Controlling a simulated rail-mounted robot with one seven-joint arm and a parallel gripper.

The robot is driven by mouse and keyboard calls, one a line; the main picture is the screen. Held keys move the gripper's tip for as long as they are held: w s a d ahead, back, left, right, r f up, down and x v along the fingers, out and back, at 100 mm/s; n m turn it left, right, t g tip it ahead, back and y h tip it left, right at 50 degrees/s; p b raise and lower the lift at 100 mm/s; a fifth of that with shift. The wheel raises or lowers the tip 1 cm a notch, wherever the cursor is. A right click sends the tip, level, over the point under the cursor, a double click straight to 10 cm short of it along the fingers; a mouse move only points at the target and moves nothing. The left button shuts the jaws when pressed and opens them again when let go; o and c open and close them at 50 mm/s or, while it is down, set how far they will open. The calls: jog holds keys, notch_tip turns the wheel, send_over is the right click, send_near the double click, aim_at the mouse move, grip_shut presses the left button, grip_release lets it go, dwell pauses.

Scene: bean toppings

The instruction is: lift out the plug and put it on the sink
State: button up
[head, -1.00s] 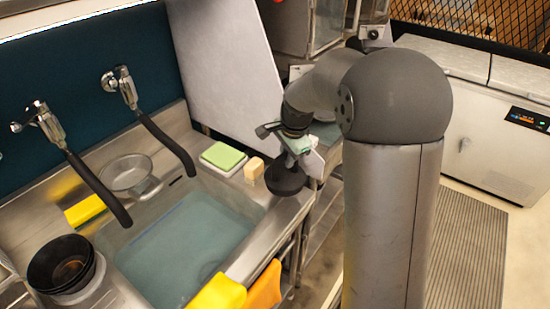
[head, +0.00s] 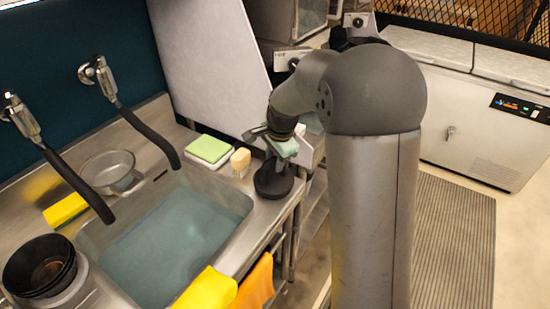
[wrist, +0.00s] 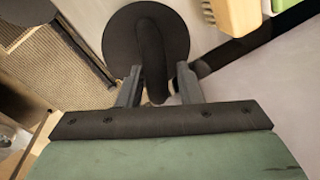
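The plug (head: 271,185) is a black round disc with an upright handle. In the head view it appears to sit flat on the steel sink's (head: 258,215) right-hand rim, outside the water-filled basin. My gripper (head: 278,165) is just above it, pointing down. The wrist view shows the plug's disc (wrist: 119,40) at top centre, with its handle (wrist: 151,55) running between the two fingers of my gripper (wrist: 158,72). The fingers stand apart, with a visible gap between the handle and the right finger. The handle's lower end is close to the gripper body.
A wooden brush (head: 240,160) and a green sponge (head: 208,149) lie left of the plug. A strainer (head: 108,168), yellow sponge (head: 66,210) and black bowls (head: 40,265) line the sink. Two taps hang over it. Yellow (head: 207,290) and orange (head: 256,283) cloths drape the front edge.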

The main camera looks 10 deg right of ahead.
jog(key=shift+o, duration=0.7)
jog(key=s+d+r+b, duration=0.1)
jog(key=s+r, duration=0.2)
jog(key=r, duration=1.4)
jog(key=shift+d, duration=0.15)
jog(key=shift+s, duration=0.1)
